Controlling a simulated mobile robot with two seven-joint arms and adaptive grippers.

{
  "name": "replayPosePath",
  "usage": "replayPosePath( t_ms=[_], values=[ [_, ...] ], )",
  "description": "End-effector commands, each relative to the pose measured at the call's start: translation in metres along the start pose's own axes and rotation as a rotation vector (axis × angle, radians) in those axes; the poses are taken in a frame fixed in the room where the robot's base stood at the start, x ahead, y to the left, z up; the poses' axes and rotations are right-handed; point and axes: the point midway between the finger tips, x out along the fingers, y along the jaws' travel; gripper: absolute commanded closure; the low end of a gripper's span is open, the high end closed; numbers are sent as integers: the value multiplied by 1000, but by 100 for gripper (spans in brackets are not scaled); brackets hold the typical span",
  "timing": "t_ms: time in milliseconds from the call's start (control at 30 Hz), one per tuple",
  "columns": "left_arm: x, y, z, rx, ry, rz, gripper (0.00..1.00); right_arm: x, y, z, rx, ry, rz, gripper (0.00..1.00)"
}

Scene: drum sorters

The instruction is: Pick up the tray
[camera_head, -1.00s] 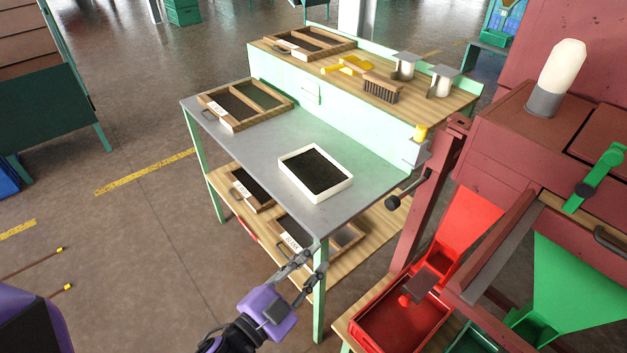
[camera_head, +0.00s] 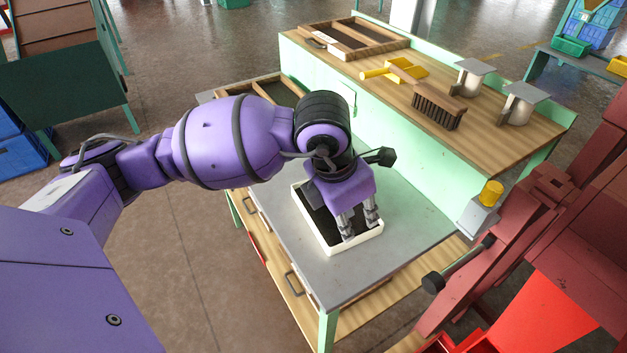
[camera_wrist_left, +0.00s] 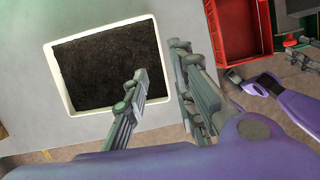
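The tray (camera_head: 378,245) is a shallow white rectangular box with a dark, grainy inside. It rests on the grey bench top. It also shows in the left wrist view (camera_wrist_left: 54,75). My left gripper (camera_head: 359,234) points down at the tray's right end in the head view. In the left wrist view my left gripper (camera_wrist_left: 162,72) has its fingers apart, one over the dark inside and one beyond the rim, so it is open. Contact with the rim cannot be told.
The mint-green bench has a raised wooden shelf (camera_head: 490,150) with a brush (camera_head: 438,106), yellow pieces and metal holders. Wooden trays lie on the shelf and behind my left arm. A dark red machine (camera_head: 570,240) stands close on the right. The bench top (camera_head: 420,215) right of the tray is clear.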

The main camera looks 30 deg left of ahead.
Motion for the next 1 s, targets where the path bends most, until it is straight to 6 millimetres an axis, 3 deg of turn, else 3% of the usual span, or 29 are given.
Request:
replayPosePath(
  t_ms=[433,767,933,1000],
  values=[
    [59,-2,-3,1,-2,-6,76,-2,0,-7,4,8,0,60],
    [68,-2,-3,2,-3,-6,76,-2,-1,-6,4,7,0,60],
    [67,-2,-3,2,-3,-7,97,-2,-1,-6,4,7,-1,60],
    [67,-2,-3,2,-3,-7,100,-2,-1,-6,4,7,-1,60]
  ],
)
